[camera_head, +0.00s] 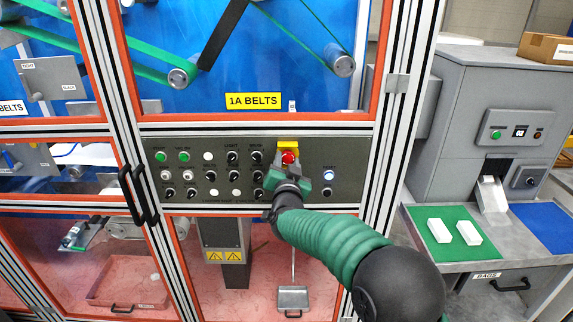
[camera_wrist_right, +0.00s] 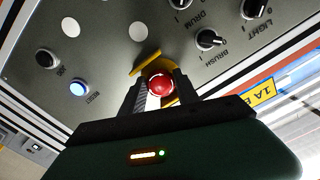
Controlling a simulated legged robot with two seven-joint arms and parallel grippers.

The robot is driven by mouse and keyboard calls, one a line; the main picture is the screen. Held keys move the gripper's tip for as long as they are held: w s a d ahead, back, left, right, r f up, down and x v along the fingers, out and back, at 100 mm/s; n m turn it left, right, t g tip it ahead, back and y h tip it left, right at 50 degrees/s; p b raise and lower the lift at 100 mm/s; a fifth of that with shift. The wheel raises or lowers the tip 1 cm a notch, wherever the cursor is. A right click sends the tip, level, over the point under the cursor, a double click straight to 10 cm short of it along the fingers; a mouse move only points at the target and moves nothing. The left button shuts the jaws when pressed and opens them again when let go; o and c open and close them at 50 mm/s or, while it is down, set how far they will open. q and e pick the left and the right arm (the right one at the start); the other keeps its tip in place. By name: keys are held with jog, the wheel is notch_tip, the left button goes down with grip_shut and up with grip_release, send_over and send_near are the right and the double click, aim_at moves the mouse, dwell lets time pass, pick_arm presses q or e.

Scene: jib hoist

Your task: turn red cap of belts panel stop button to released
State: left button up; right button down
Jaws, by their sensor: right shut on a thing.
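The red cap (camera_head: 289,157) of the stop button sits on the grey belts panel (camera_head: 345,185), below the yellow "1A BELTS" label (camera_head: 253,101). A yellow surround shows around the cap. My right gripper (camera_head: 288,172) is at the cap, coming from below. In the right wrist view the red cap (camera_wrist_right: 160,86) lies between the two dark fingers of my right gripper (camera_wrist_right: 157,88), which are shut on it. The fingers hide the sides of the cap. My left gripper is not in view.
Several black knobs and lit buttons are left of the cap, with a knob (camera_wrist_right: 208,39) close by in the right wrist view. A blue-lit reset button (camera_head: 328,175) is to the right. Door handles (camera_head: 138,194) stick out at the left. A grey machine (camera_head: 470,90) stands at right.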

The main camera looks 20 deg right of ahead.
jog(key=shift+d+r, duration=0.1)
jog(key=shift+r, duration=0.3)
jog(key=c, duration=1.1)
grip_release()
jog(key=shift+o, duration=1)
jog(key=shift+f, duration=0.2)
jog(key=shift+s+f, duration=0.1)
jog(key=shift+s, duration=0.05)
jog(key=b+v, duration=0.3)
jog(key=v, duration=1.3)
jog(key=shift+s+b, duration=0.25)
jog(key=shift+b, duration=0.1)
